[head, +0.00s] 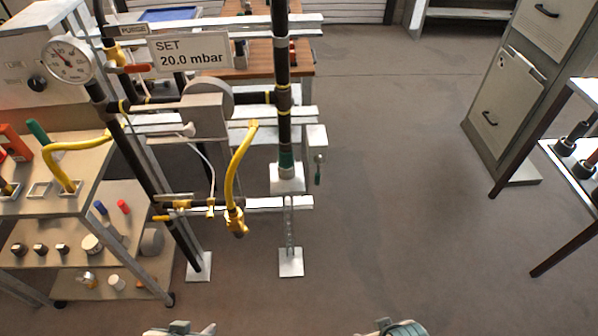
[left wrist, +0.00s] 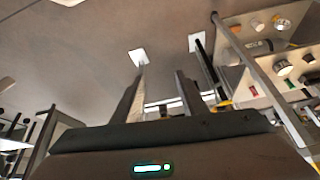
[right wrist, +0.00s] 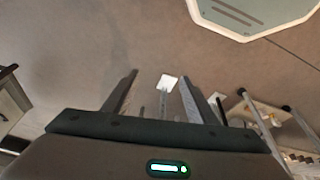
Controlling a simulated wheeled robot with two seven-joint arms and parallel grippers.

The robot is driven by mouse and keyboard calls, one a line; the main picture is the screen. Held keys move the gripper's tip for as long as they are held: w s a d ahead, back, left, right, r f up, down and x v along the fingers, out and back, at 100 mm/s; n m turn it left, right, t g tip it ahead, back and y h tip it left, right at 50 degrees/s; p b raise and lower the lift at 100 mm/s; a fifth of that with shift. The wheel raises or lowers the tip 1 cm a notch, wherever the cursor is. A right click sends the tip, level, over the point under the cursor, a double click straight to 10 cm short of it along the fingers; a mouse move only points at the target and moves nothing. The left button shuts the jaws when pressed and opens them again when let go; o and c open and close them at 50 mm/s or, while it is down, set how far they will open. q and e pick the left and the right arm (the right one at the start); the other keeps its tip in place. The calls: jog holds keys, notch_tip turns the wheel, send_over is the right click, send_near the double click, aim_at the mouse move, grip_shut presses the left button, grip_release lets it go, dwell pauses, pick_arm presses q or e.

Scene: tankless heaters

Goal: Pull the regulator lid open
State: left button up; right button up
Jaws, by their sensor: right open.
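The regulator (head: 207,108) is a grey body with a round drum on the pipe rig, left of centre in the head view. A flat grey bar runs along its front. I cannot tell whether its lid is open or shut. My left gripper (left wrist: 160,78) shows its two fingers apart with nothing between them. My right gripper (right wrist: 159,80) also has its fingers apart and is empty. Both are well away from the regulator.
A pressure gauge (head: 71,61) and a sign (head: 190,53) reading "SET 20.0 mbar" are near the regulator. A shelf cart (head: 100,180) with fittings stands left. A grey cabinet (head: 510,100) stands right. The middle floor (head: 400,210) is clear.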

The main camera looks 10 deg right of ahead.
jog(key=s+f+g, duration=0.1)
jog(key=s+f, duration=0.3)
jog(key=f, duration=0.7)
jog(key=s+f, duration=0.3)
jog(key=f, duration=0.8)
pick_arm(q)
jog(key=w+r+t, duration=0.4)
jog(key=w+r, duration=0.1)
jog(key=r, duration=0.5)
jog(key=w+d+r+n+t, duration=0.1)
jog(key=w+r+t, duration=0.3)
jog(key=r, duration=0.6)
jog(key=w+r+t, duration=0.4)
jog(key=w+r, duration=0.2)
jog(key=r, duration=0.4)
jog(key=shift+w+d+r+p, duration=0.15)
jog(key=shift+w+d+p, duration=0.2)
jog(key=shift+p, duration=0.1)
pick_arm(e)
jog(key=s+d+f+g, duration=0.1)
jog(key=s+d+f, duration=0.2)
jog(key=s+f, duration=0.8)
jog(key=shift+s, duration=1.15)
jog(key=shift+w, duration=0.15)
